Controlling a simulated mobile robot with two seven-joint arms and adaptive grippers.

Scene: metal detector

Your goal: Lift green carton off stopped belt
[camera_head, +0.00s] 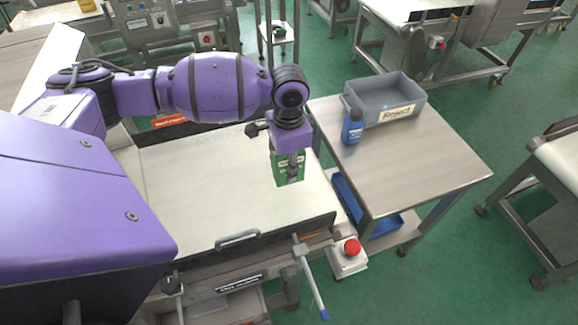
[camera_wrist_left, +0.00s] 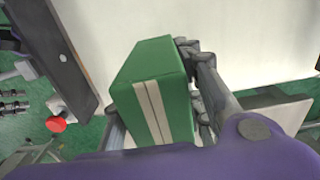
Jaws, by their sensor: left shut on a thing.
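The green carton (camera_head: 289,178) is at the right end of the pale conveyor belt (camera_head: 200,190) in the head view. My left gripper (camera_head: 293,165) comes down over it from above and is shut on it. In the left wrist view the carton (camera_wrist_left: 155,85) is a green box with a pale double stripe, and the gripper's fingers (camera_wrist_left: 160,105) are on its two sides. I cannot tell whether the carton's bottom touches the belt. My right gripper is not in view.
A steel table (camera_head: 415,150) right of the belt holds a grey "Reject" bin (camera_head: 385,98) and a blue bottle (camera_head: 352,127). A red stop button (camera_head: 352,247) and a lever (camera_head: 310,280) stand at the belt's front. The table's front part is clear.

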